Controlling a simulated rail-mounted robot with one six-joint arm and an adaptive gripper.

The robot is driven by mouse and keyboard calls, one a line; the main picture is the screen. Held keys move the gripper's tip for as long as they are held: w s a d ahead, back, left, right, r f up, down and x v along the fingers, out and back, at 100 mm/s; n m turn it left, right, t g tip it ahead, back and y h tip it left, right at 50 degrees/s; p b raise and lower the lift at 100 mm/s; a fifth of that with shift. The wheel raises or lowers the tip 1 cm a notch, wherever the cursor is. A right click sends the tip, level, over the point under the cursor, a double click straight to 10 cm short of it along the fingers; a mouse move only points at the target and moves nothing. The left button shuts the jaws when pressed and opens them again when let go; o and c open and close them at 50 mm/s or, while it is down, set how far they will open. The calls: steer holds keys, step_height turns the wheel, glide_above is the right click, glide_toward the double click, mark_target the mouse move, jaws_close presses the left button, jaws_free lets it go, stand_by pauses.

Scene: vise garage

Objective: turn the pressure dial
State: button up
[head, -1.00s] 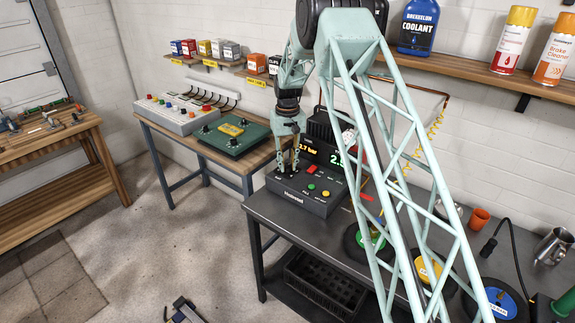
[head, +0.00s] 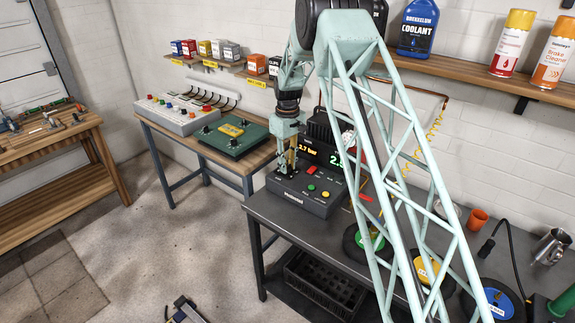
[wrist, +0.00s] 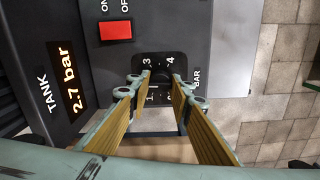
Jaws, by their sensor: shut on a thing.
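The pressure dial (wrist: 158,70) is a dark knob on a black scale plate with white numbers, marked BAR, in the wrist view. My gripper (wrist: 160,78) has its two wood-coloured fingers on either side of the knob and is shut on it. The fingers and their tips cover part of the scale, and I cannot read the pointer. In the head view my gripper (head: 288,174) points down at the left part of the dark control box (head: 318,206), where the dial itself is hidden. The tank display (wrist: 68,80) reads 2.7 bar.
A red ON/OFF switch (wrist: 115,31) sits close to the dial. Green and yellow buttons (head: 318,191) are on the box's right half. The box stands on a dark bench (head: 262,204). A wooden bench (head: 250,160) with a green panel (head: 230,137) stands to the left.

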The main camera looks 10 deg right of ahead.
mark_target(288, 165)
steer(key=shift+n, duration=0.3)
steer(key=o, duration=0.8)
steer(key=shift+o, duration=0.2)
steer(key=shift+r, duration=0.1)
step_height(288, 165, up, 12)
stand_by(0.5)
stand_by(0.4)
